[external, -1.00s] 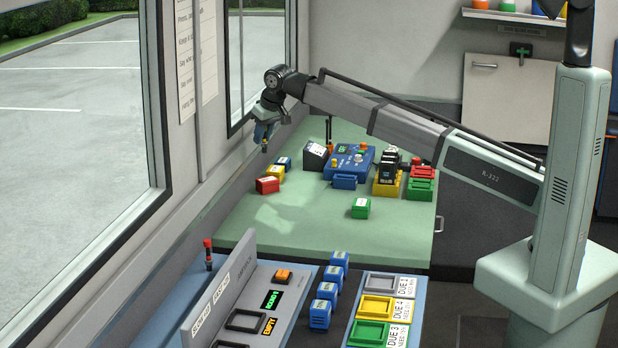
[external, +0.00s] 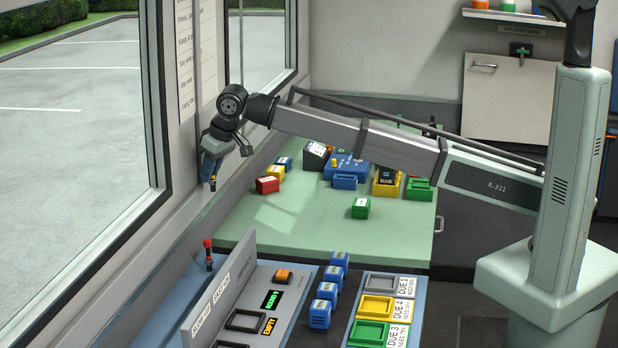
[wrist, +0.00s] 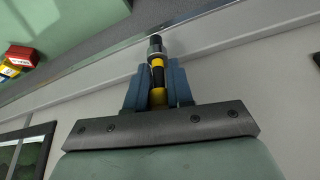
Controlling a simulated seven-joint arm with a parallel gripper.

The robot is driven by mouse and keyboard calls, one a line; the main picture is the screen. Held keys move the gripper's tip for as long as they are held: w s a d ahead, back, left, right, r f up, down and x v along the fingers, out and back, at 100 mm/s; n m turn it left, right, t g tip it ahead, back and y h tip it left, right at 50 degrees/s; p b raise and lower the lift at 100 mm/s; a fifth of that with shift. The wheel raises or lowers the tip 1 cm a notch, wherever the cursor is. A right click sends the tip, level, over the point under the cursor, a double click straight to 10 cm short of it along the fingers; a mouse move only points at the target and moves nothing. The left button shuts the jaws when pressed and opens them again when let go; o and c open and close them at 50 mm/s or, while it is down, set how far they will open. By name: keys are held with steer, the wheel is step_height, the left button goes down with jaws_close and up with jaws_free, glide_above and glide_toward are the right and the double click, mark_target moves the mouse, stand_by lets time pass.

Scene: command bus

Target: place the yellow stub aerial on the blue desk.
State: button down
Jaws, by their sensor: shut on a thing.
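My gripper (external: 209,172) is shut on the yellow stub aerial and hangs in the air by the window wall, left of the green table. In the wrist view, the aerial (wrist: 158,76) has yellow and black bands and a grey end. It sits between the two blue fingers (wrist: 157,88), its grey end sticking out beyond them. In the external view the aerial is too small to make out clearly. The blue desk (external: 165,318) is the blue-topped surface at the front left, below and nearer the camera than my gripper. A red-topped black aerial (external: 208,254) stands upright on it.
A grey upright panel (external: 222,285) and a sloped console (external: 262,310) stand on the desk. Several blue boxes (external: 328,292) line its right. The green table (external: 290,215) holds a blue console unit (external: 347,167) and coloured boxes. The window wall is close on the left.

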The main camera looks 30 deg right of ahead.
steer(key=s+a+f+n+g+y, duration=0.15)
steer(key=s+a+f, duration=0.25)
steer(key=s+a, duration=0.8)
steer(key=s+a+f+n+t, duration=0.1)
steer(key=s+a+f+n, duration=0.15)
steer(key=s+a, duration=0.9)
steer(key=shift+g, duration=0.25)
steer(key=shift+s+d+f, duration=0.55)
steer(key=shift+s+f, duration=0.1)
steer(key=shift+f, duration=1.15)
steer(key=shift+s+d+f, duration=0.55)
steer(key=shift+s+f, duration=0.1)
steer(key=shift+f, duration=1.2)
steer(key=shift+s+d+f, duration=0.55)
steer(key=shift+s+f, duration=0.1)
steer(key=shift+f, duration=1.15)
steer(key=c, duration=1)
jaws_free()
steer(key=shift+f, duration=0.15)
steer(key=v, duration=1.2)
